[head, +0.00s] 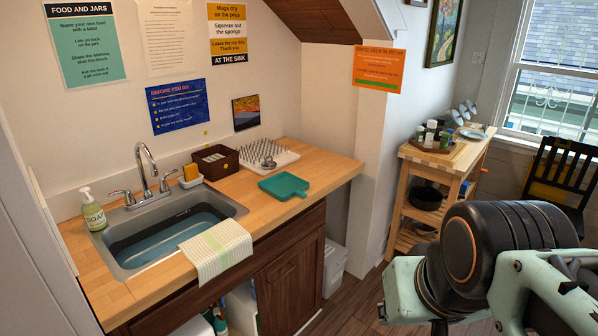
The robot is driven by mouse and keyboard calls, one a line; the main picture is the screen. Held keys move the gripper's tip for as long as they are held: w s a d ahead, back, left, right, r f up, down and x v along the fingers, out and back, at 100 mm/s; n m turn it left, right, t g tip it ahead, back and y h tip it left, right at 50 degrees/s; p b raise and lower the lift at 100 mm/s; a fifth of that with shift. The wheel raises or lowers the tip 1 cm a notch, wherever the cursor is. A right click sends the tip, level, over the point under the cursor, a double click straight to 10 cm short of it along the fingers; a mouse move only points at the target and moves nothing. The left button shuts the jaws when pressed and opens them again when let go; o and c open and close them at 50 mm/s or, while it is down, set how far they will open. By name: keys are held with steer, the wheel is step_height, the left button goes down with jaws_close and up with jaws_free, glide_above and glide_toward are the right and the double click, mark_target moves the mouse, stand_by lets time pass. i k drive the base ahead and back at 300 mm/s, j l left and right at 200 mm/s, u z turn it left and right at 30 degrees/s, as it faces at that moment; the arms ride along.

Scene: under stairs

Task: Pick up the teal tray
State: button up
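The teal tray (284,186) lies flat on the wooden counter (235,197), near its front edge and right of the sink. It is small and squarish, with a short tab or handle on its right side. Nothing lies in it that I can see, and nothing touches it. My arm, black and pale green, fills the lower right of the head view, well to the right of the tray. My gripper itself cannot be made out.
A white peg rack (263,157) stands just behind the tray, and a brown box (215,161) is to its left. A sink (170,230) with water, a soap bottle (93,213) and a draped towel (216,250) are further left. A wooden cart (440,180) stands right.

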mark_target(283, 186)
steer(key=i+l, duration=0.15)
steer(key=i, duration=0.4)
steer(key=i+l, duration=0.15)
steer(key=i, duration=0.4)
